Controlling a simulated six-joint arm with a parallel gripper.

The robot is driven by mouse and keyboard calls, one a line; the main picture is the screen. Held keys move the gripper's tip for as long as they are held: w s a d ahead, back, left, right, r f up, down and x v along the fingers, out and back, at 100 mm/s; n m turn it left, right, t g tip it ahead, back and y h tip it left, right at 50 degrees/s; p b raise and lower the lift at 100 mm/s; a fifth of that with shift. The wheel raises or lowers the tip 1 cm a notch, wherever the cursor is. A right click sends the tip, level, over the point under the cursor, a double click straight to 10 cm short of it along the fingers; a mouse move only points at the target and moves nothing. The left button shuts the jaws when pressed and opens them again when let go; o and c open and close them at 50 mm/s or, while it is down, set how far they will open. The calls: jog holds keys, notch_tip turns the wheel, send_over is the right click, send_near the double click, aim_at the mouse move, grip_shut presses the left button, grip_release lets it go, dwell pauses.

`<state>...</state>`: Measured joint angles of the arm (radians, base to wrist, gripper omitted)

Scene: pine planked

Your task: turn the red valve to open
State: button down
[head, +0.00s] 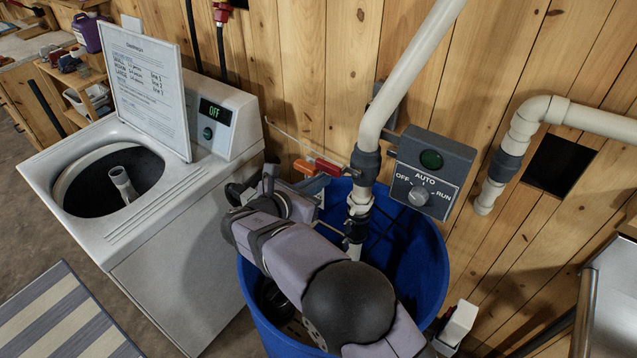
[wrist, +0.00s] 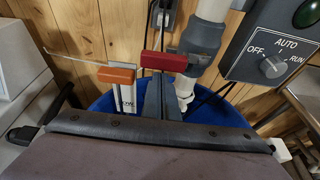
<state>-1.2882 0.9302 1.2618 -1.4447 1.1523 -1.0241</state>
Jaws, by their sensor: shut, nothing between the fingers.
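The red valve handle (head: 328,167) sticks out to the left of the grey fitting on the white upright pipe. In the wrist view the red handle (wrist: 165,62) lies crosswise near the middle. My gripper (wrist: 154,84) is shut and empty, its dark fingers pointing up at the underside of the red handle. I cannot tell whether they touch it. In the head view my wrist partly hides the gripper, just below the handle. An orange handle (wrist: 116,75) sits to the left of the red one, above a pale, lettered part; it also shows in the head view (head: 304,167).
The white pipe (head: 402,80) runs down into a blue barrel (head: 430,262). A grey control box (head: 432,170) with an OFF/AUTO/RUN knob is right of the pipe. A white washer (head: 175,215) with an upright sign (head: 143,85) stands left.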

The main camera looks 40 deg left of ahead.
aim_at(330, 166)
jog(key=shift+a+r+m+b, duration=0.1)
jog(key=shift+r+m+b, duration=0.3)
jog(key=shift+b, duration=0.95)
jog(key=r+m+y+b, duration=0.1)
jog(key=m+y+b, duration=0.1)
jog(key=b, duration=0.5)
jog(key=shift+r, duration=0.15)
jog(key=r+m+y+b, duration=0.1)
jog(key=m+b, duration=0.1)
jog(key=b, duration=0.3)
jog(key=d+r+m+b, duration=0.1)
jog(key=m+b, duration=0.1)
jog(key=b, duration=0.3)
jog(key=shift+r+t+y+b, duration=0.3)
jog(key=shift+t+y+b, duration=0.05)
jog(key=shift+t+y, duration=0.05)
jog(key=d+r+m+b, duration=0.1)
jog(key=m+b, duration=0.1)
jog(key=b, duration=0.3)
jog(key=d+r+m+t+y+b, duration=0.1)
jog(key=m+b, duration=0.1)
jog(key=b, duration=0.3)
jog(key=shift+d+r+m+t+y+b, duration=0.25)
jog(key=shift+d+r+m+b, duration=0.5)
jog(key=shift+b, duration=1.15)
jog(key=shift+d+r+m+t+y+b, duration=0.25)
jog(key=shift+m+b, duration=0.8)
jog(key=shift+b, duration=0.85)
